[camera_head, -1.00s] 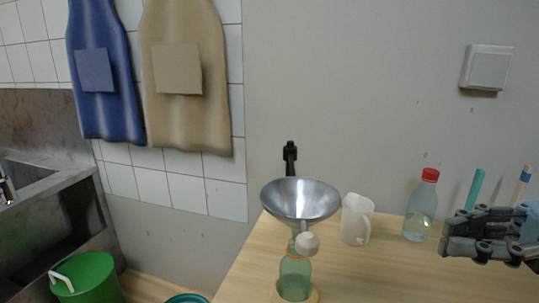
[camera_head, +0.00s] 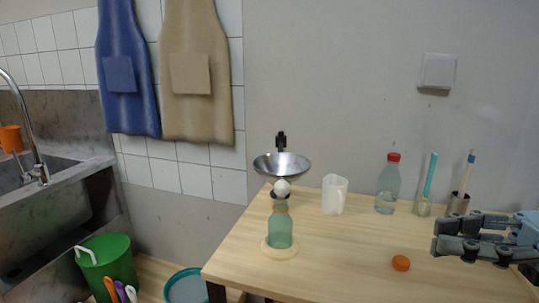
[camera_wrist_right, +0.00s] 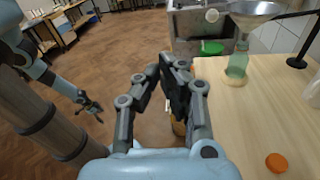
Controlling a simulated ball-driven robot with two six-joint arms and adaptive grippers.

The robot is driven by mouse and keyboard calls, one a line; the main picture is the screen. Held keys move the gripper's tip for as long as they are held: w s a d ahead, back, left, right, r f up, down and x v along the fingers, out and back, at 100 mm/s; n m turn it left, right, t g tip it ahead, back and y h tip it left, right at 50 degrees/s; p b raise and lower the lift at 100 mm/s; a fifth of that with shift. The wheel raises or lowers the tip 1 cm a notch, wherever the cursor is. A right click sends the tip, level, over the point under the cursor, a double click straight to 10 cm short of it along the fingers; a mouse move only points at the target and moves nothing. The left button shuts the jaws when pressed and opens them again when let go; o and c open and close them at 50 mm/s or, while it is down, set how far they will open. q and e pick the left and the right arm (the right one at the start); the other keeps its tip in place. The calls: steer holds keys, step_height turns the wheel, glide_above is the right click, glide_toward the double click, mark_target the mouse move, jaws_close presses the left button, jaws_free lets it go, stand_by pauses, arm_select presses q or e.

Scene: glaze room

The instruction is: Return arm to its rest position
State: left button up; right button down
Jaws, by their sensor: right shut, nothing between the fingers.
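My right gripper (camera_head: 452,246) is at the right edge of the head view, above the table's right side. Its fingers are shut and empty; in the right wrist view the fingers (camera_wrist_right: 170,78) meet over the floor beside the table edge. Nothing touches it. My left gripper (camera_wrist_right: 92,107) shows small and dark at the left of the right wrist view, hanging low over the floor, away from the table. Whether its fingers are open is too small to tell. The left gripper is outside the head view.
On the wooden table (camera_head: 330,270) stand a green bottle (camera_head: 280,230) on a round base, a metal funnel (camera_head: 266,165) above it, a white jug (camera_head: 334,195), a red-capped bottle (camera_head: 388,190) and brush holders (camera_head: 457,205). An orange cap (camera_head: 401,263) lies left of my right gripper.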

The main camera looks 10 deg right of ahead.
steer(key=w+d+f+m+t+h, duration=0.35)
steer(key=m+h, duration=0.45)
steer(key=m, duration=0.7)
steer(key=w+d+f+m+t+h, duration=0.3)
steer(key=m+h, duration=0.4)
steer(key=m, duration=0.8)
steer(key=s+a+f+m+g+h, duration=0.1)
steer(key=s+a+f+m+g, duration=0.3)
steer(key=s+m, duration=0.45)
steer(key=s+a+f+m+g+h, duration=0.1)
steer(key=s+a+f+m+g, duration=0.1)
steer(key=s+f+m+g, duration=0.55)
step_height(320, 180, down, 27)
steer(key=s+d+m+b, duration=0.2)
steer(key=d+b, duration=0.1)
arm_select(q)
step_height(320, 180, down, 6)
steer(key=b, duration=0.3)
steer(key=shift+s, duration=0.45)
arm_select(e)
steer(key=s+d+f, duration=0.1)
steer(key=s+f, duration=1.8)
steer(key=f, duration=0.1)
steer(key=shift+g, duration=0.3)
